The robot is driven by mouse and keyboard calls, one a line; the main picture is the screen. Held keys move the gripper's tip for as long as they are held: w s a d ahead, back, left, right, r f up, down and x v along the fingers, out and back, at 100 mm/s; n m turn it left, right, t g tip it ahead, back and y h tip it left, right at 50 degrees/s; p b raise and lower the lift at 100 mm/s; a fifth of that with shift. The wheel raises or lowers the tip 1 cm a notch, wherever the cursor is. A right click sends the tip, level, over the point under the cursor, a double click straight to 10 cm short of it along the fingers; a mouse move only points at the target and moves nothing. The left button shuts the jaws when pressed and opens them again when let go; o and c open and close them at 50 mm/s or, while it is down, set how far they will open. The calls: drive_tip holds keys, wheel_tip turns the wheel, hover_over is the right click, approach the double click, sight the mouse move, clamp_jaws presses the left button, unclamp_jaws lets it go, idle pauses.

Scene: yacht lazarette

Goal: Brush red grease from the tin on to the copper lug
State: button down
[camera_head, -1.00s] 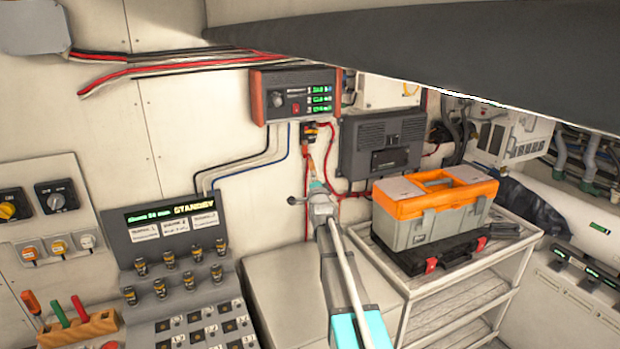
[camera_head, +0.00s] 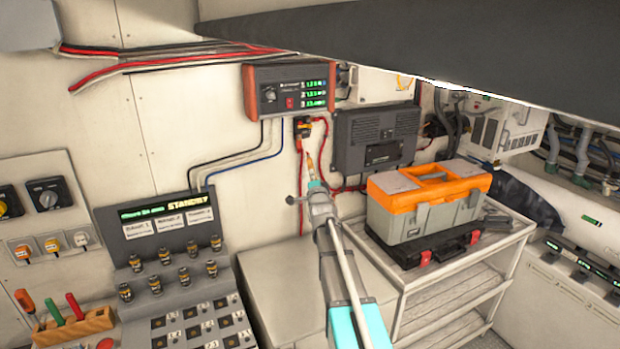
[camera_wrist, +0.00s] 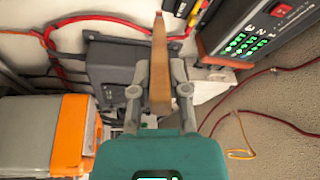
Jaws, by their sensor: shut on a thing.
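My gripper (camera_head: 316,190) is shut on a wooden brush (camera_head: 311,162), which points up towards the wall. In the wrist view my gripper (camera_wrist: 162,88) has a finger on each side of the brush handle (camera_wrist: 160,65), and the brush's far end looks reddish. In the head view the brush tip shows just below a small black and orange wall fitting (camera_head: 304,127) with red cables. Whether it touches anything there is unclear. I cannot make out the copper lug for certain among the cables. I cannot pick out a grease tin in either view.
A display unit (camera_head: 290,92) hangs above the fitting, and a dark grey box (camera_head: 375,140) is to its right. An orange and grey toolbox (camera_head: 430,203) stands on a shelf unit (camera_head: 460,285). A control console (camera_head: 165,230) is at left. Loose red cables run along the wall.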

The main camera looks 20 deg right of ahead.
drive_tip(key=shift+s, duration=1.3)
drive_tip(key=shift+f, duration=0.1)
